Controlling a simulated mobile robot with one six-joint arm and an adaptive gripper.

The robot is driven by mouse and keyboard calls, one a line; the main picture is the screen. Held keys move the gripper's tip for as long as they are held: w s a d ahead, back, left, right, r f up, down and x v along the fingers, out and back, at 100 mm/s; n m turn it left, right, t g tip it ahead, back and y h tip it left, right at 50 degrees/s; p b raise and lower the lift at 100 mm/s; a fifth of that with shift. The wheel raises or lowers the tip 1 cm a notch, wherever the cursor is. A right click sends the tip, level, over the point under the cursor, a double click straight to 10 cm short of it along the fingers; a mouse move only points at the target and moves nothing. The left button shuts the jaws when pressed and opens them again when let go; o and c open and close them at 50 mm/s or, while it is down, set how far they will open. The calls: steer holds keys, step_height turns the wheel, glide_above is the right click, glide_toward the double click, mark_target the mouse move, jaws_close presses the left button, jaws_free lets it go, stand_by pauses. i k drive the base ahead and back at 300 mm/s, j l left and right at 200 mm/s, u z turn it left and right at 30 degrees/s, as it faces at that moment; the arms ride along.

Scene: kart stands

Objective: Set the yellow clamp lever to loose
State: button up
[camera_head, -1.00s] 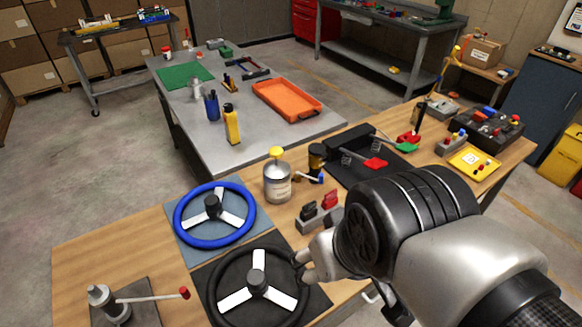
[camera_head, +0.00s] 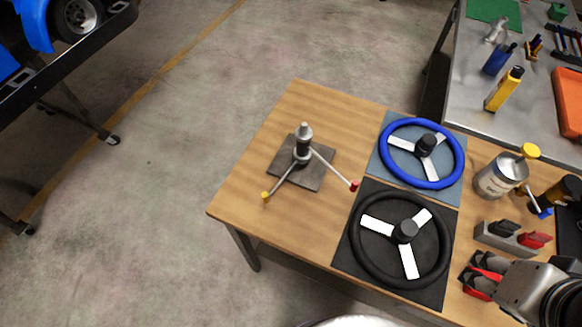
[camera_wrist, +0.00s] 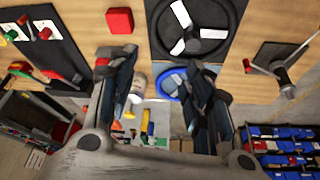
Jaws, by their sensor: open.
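The clamp (camera_head: 303,148) is a grey post on a dark square plate at the left part of the wooden table. Its yellow-tipped lever (camera_head: 283,181) points to the lower left, towards the table's front edge. A second lever with a red tip (camera_head: 354,185) points to the lower right. In the wrist view the clamp (camera_wrist: 278,68) is at the right edge, and the yellow tip is not visible there. My gripper (camera_head: 477,276) is at the lower right, right of the black wheel and well away from the clamp. Its fingers (camera_wrist: 160,70) are apart with nothing held.
A black steering wheel (camera_head: 357,264) and a blue one (camera_head: 384,165) lie between the clamp and my gripper. A can (camera_head: 495,180) and a stand with black and red pieces (camera_head: 508,238) are at the right. A red block (camera_wrist: 119,20) lies near my gripper. Table left of the clamp is clear.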

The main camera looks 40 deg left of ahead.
mark_target(264, 196)
steer(key=u, duration=1.9)
steer(key=i+j+u, duration=0.3)
steer(key=k+l, duration=0.05)
